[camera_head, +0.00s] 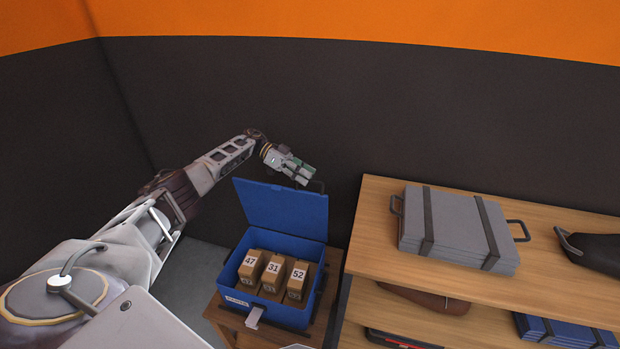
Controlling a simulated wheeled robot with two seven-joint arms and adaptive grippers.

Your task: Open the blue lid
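The blue lid (284,209) stands raised, roughly upright, at the back of the blue box (268,312). Its inner face is toward me, and the box below is open. My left gripper (302,172) is just above and behind the lid's top edge, near its right part. The fingers look close together, but they are small and seen at an angle, so I cannot tell whether they are open or shut, or whether they touch the lid. My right gripper is not in view.
Several brown cartons, numbered 47 (249,266), 31 (271,273) and 52 (296,281), stand in the box on a small wooden table (229,325). A wooden shelf (378,239) with a grey strapped case (455,226) stands right. A dark wall is close behind.

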